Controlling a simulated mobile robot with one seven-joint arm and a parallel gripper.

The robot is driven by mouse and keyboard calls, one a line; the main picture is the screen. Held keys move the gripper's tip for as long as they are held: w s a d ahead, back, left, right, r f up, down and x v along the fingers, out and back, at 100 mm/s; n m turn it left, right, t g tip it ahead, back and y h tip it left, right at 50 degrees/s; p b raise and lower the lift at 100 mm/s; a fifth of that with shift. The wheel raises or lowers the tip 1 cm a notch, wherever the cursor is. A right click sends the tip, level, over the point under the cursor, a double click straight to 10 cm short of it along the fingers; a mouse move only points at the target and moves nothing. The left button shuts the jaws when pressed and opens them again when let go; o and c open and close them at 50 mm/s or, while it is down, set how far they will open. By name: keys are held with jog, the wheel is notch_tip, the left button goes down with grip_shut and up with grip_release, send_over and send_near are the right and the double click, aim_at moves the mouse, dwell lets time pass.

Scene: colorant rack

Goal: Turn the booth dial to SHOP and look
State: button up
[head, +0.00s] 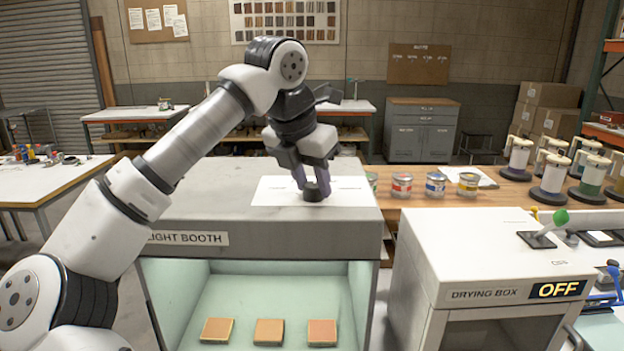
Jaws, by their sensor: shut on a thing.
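The light booth (283,239) stands in front of me, a grey box with a LIGHT BOOTH label on its front. A white plate or sheet (270,191) lies on its top. A dark round knob (318,191), which looks like the booth dial, sits on that sheet. My gripper (313,184) points down over the booth top and is shut on the dial. The fingers and arm hide part of the sheet, and I cannot read any dial marks. Inside the lit booth, three orange-tan sample squares (269,332) lie in a row on the pale green floor.
Several paint cans (402,185) and colorant canisters (553,180) stand on the wooden bench behind. A gap separates booth and drying box.

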dwell(0.3)
jog(key=o, duration=1)
jog(key=b+v, duration=0.2)
jog(key=v, duration=1.2)
